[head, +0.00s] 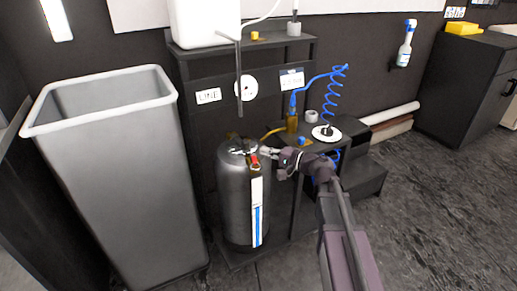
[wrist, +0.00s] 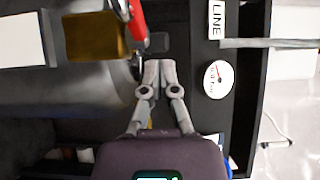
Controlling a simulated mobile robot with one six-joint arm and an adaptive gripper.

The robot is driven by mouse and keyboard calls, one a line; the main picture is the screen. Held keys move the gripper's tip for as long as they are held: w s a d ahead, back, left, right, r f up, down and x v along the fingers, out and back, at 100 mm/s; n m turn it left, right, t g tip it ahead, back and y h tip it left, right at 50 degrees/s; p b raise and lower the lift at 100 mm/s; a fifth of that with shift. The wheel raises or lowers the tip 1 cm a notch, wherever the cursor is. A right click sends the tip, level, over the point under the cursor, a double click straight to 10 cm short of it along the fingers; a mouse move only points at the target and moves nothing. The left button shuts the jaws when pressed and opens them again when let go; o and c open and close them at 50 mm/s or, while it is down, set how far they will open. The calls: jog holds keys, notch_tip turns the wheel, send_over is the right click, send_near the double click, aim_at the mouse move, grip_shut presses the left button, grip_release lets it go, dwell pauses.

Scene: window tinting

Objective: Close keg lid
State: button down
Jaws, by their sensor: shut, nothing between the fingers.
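The keg (head: 234,200) is a dark steel cylinder standing upright in front of the black stand. Its top (head: 238,146) carries shiny metal fittings and a red part (head: 254,161). I cannot make out the lid or whether it is open. My gripper (head: 267,152) is at the right side of the keg's top, close to the red part. In the wrist view my gripper (wrist: 159,66) is shut and empty, beside the keg's grey body (wrist: 95,85). The red part (wrist: 137,20) is just beyond the fingertips, next to a brown tag (wrist: 95,37).
A tall grey bin (head: 120,170) stands left of the keg. The black stand (head: 200,75) rises behind, with a LINE label (head: 208,96) and a round gauge (head: 246,88). A blue coiled hose (head: 333,95) hangs at its right. The floor at right (head: 430,210) is clear.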

jog(key=shift+s+d, duration=1.5)
jog(key=shift+d, duration=0.15)
jog(key=shift+s+f, duration=0.1)
jog(key=s+d+f+n+g+h+p, duration=0.3)
jog(key=s+f+n+g+h, duration=0.15)
jog(key=s+f+h, duration=0.55)
jog(key=shift+s+d+f+g+h+p, duration=1.4)
jog(key=shift+s+d+h, duration=1.6)
jog(key=shift+d, duration=2.5)
notch_tip(320, 180, up, 37)
jog(key=p, duration=3.7)
jog(key=shift+w+r, duration=0.2)
jog(key=shift+w, duration=0.05)
jog(key=shift+a+f, duration=0.1)
jog(key=shift+f, duration=0.05)
